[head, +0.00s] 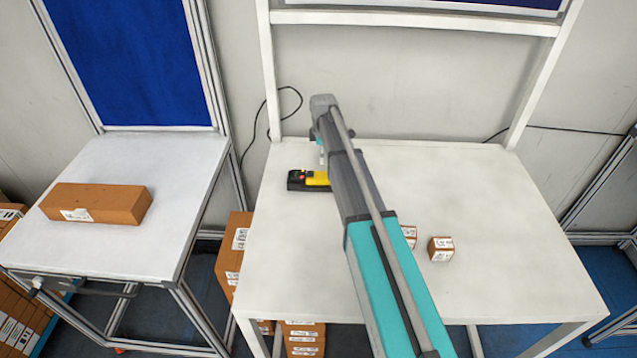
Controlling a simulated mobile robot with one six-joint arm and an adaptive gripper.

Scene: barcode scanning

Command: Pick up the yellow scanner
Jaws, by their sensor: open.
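The yellow scanner (317,178) lies on the white table near its back left, with a black end (296,180) pointing left. My arm crosses the table from the lower right and hides the scanner's right part. My gripper (321,150) is at the far end of the arm, just behind and above the scanner in the head view. It is small and partly hidden by the arm, and is open. I cannot tell how high it is above the scanner.
Small brown boxes with labels (441,249) sit on the table (520,270) right of my arm, one partly hidden. A long brown box (97,204) lies on the left table (130,255). Labelled boxes (232,255) stand beside the main table. The table's right side is free.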

